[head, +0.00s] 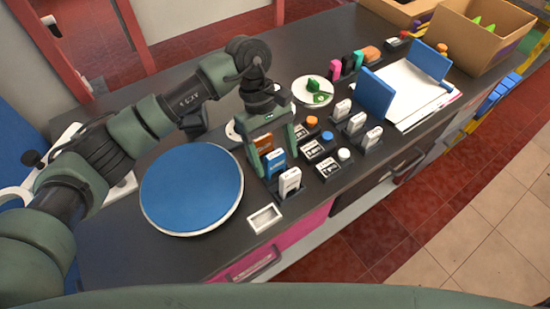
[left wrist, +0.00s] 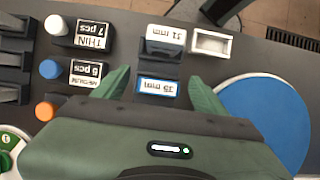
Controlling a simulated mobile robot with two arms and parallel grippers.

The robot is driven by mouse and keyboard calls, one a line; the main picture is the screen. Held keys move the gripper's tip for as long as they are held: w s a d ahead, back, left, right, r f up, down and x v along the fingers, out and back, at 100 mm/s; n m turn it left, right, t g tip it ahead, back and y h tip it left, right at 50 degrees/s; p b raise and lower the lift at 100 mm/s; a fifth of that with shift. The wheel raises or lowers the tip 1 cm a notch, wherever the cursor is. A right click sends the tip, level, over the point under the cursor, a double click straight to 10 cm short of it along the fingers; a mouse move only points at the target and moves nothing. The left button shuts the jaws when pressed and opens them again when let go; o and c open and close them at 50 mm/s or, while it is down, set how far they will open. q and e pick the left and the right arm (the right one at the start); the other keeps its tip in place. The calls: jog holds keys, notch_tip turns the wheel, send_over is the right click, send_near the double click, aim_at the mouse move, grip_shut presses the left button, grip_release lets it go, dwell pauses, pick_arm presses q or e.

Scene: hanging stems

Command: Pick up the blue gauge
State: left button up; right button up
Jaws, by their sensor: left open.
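The blue gauge (head: 274,162) stands upright in a dark holder on the counter, between an orange gauge (head: 264,143) and a white gauge (head: 290,182). In the left wrist view the blue gauge (left wrist: 157,88) shows a white label in a blue frame. My left gripper (head: 274,156) is open over it. In the left wrist view the fingers of my left gripper (left wrist: 158,78) lie on either side of the blue gauge, with a gap visible at each side. The gripper body hides what is below it in that view. My right gripper is not in view.
A blue round disc (head: 192,188) lies left of the holder, and a small white tray (head: 265,218) sits in front. Labelled blocks with coloured knobs (head: 325,136) and several white gauges (head: 356,123) stand to the right. A blue upright plate (head: 375,95) stands farther right.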

aim_at(277, 164)
pick_arm(q)
jog(key=shift+p+x, duration=0.3)
jog(key=shift+x, duration=1.25)
jog(key=shift+w, duration=0.1)
jog(key=c, duration=1.4)
jog(key=shift+o, duration=0.2)
jog(key=shift+r, duration=0.1)
